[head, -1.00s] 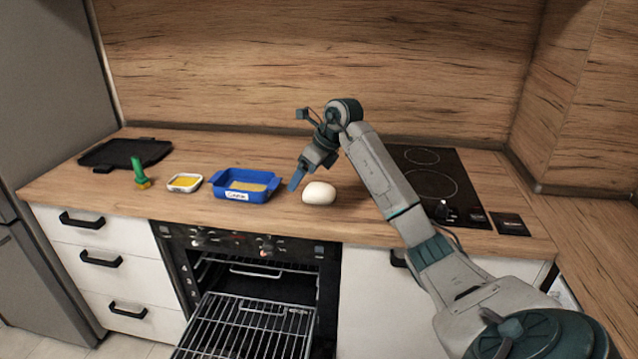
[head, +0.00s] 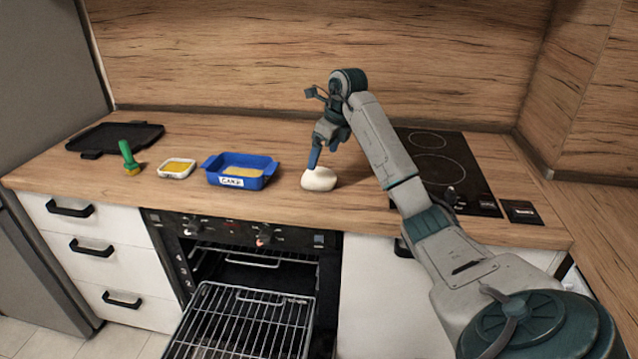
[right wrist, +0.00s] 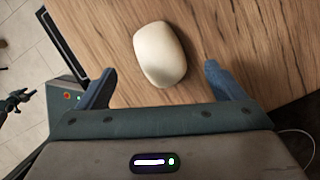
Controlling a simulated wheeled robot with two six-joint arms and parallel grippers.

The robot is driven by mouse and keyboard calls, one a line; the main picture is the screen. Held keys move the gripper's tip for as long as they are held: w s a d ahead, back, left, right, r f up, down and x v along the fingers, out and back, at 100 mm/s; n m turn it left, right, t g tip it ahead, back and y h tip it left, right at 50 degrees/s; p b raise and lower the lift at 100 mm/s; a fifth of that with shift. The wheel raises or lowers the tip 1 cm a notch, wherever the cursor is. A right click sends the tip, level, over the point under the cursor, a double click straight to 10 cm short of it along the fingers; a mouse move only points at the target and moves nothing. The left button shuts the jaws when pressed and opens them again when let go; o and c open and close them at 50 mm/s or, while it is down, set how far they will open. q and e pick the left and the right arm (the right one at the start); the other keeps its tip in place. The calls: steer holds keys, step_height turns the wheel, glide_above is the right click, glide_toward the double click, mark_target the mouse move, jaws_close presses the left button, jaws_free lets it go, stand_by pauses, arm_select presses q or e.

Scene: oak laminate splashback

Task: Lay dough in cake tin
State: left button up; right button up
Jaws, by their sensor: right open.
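The dough (head: 319,180) is a smooth, pale, rounded lump on the wooden counter. It also shows in the right wrist view (right wrist: 160,54), lying between and ahead of the two blue fingers. The cake tin (head: 241,172) is a blue rectangular tin with handles and a label, left of the dough. Its floor looks yellowish. My right gripper (head: 314,160) is open above the dough, pointing down at it. In the right wrist view the fingers (right wrist: 158,82) are spread wider than the dough, with nothing between their tips.
A white dish with yellow contents (head: 177,168) and a green-handled brush (head: 129,158) stand left of the tin. A black tray (head: 115,138) lies at the far left. A black hob (head: 440,168) is at right. The oven is open below, its wire rack (head: 240,325) pulled out.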

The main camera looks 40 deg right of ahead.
mark_target(321, 170)
steer(key=shift+w+f, duration=0.2)
steer(key=shift+f, duration=0.5)
steer(key=x, duration=0.2)
steer(key=p+x, duration=0.1)
steer(key=x, duration=0.1)
steer(key=shift+s+f, duration=0.1)
steer(key=shift+s, duration=0.2)
steer(key=shift+w+f, duration=0.2)
steer(key=shift+f, duration=0.4)
arm_select(q)
steer(key=s, duration=0.1)
steer(key=s+f, duration=0.1)
steer(key=shift+s+f, duration=0.3)
steer(key=shift+s, duration=0.05)
arm_select(e)
steer(key=c, duration=1.3)
steer(key=shift+r, duration=0.1)
